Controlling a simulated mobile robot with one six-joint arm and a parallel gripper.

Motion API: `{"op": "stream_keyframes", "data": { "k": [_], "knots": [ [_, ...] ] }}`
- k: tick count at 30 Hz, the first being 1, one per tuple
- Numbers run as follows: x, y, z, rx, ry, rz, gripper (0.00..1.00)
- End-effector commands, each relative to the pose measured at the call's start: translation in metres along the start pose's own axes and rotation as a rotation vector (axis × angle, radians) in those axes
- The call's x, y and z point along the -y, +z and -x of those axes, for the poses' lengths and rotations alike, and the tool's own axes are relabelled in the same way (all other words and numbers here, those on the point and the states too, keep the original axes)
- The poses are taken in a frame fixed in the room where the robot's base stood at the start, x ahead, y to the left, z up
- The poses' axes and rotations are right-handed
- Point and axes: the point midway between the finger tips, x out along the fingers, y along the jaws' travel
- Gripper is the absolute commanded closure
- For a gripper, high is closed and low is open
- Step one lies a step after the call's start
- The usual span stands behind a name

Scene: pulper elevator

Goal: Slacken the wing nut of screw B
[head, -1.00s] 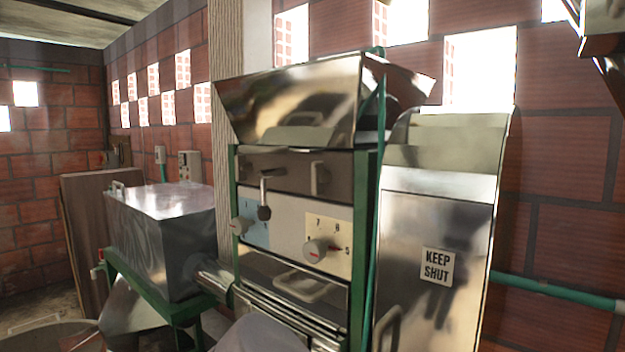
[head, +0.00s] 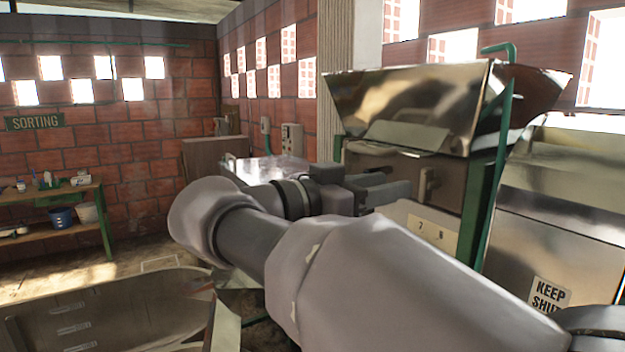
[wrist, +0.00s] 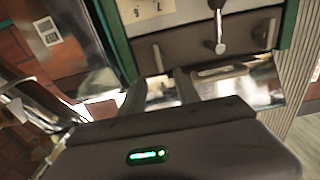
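A dark panel under the steel hopper carries two upright wing-like pieces and a lever (wrist: 218,32) between them. No letters are readable beside them, so I cannot tell which is screw B. The piece by the green post is the right-hand wing piece (head: 426,186); the wrist view, turned upside down, shows it too (wrist: 157,58). The other wing piece (wrist: 272,34) is hidden behind my arm in the head view. My gripper (head: 400,184) is open and empty in front of the panel, its fingers (wrist: 160,84) pointing toward the right-hand wing piece, apparently short of it.
The hopper (head: 405,100) overhangs the panel. A green post (head: 490,190) and a steel cover marked KEEP SHUT (head: 575,240) stand to the right. A numbered dial card (head: 432,234) is below the panel. A sorting table (head: 50,195) stands far left.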

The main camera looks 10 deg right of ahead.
Motion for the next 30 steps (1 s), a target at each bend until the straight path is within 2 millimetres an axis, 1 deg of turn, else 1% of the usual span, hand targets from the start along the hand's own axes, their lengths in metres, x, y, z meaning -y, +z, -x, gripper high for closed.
{"op": "stream_keyframes", "data": {
  "k": [1, 3, 6, 9, 14, 21, 23, 27, 30],
  "knots": [
    [-0.002, 0.001, -0.015, -0.001, 0.006, 0.000, 0.62],
    [-0.002, 0.001, -0.035, 0.000, 0.006, 0.000, 0.62],
    [-0.001, 0.000, -0.058, 0.000, 0.004, 0.000, 0.62],
    [-0.001, 0.000, -0.074, 0.000, 0.002, 0.002, 0.62],
    [0.000, 0.000, -0.085, 0.001, 0.001, 0.002, 0.62],
    [0.000, -0.001, -0.086, 0.001, 0.000, 0.002, 0.62],
    [0.000, -0.001, -0.086, 0.001, 0.000, 0.002, 0.72],
    [0.000, -0.001, -0.086, 0.001, 0.000, 0.002, 0.99],
    [0.000, -0.001, -0.086, 0.001, 0.000, 0.002, 1.00]
  ]
}}
